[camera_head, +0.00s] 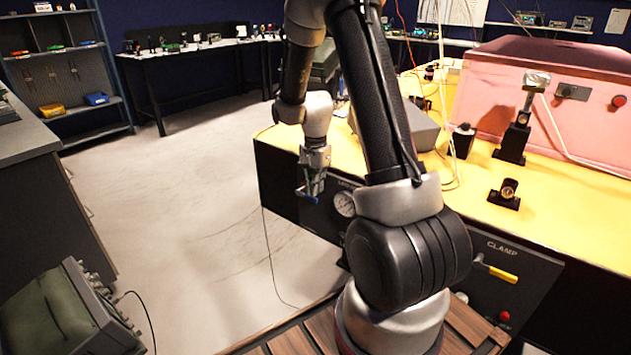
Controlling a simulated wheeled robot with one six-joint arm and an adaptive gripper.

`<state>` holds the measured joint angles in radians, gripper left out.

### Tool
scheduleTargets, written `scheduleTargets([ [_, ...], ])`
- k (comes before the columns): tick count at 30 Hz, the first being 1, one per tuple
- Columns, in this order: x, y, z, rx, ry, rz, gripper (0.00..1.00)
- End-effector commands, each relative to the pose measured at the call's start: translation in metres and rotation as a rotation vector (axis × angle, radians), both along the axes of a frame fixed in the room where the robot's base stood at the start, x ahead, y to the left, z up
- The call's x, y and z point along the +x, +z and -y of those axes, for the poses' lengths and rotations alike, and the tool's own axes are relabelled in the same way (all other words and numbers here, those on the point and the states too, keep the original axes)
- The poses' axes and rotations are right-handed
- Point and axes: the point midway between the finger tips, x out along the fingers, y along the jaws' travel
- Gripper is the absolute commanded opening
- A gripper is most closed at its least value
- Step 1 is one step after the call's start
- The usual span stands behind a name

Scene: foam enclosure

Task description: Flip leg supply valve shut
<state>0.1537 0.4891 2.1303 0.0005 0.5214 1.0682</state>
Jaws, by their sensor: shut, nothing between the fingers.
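A blue lever (307,197) shows at the black front panel (285,190) of the yellow-topped bench, left of a round gauge (344,204). A label above the gauge is too small and partly covered to read. My gripper (313,177) points down at the blue lever, its fingers shut and empty. It overlaps the lever in this view; I cannot tell whether they touch. A second lever, yellow (502,273), lies near level beside the word CLAMP on the right part of the panel. My arm hides the panel between them.
A red button (504,316) is below the yellow lever. A pink box (530,95) and black optical mounts (513,140) stand on the yellow top (465,205). Grey floor (190,210) left of the bench is open. A green-topped device (55,315) is at lower left.

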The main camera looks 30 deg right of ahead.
Motion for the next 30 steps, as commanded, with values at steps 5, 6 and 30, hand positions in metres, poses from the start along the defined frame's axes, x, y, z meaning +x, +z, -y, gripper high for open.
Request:
scheduleTargets([
  [5,0.000,0.000,0.000,0.000,0.000,0.000,0.00],
  [6,0.000,0.000,0.000,0.000,0.000,0.000,0.00],
  [30,-0.010,-0.009,0.009,0.000,0.000,0.002,0.00],
])
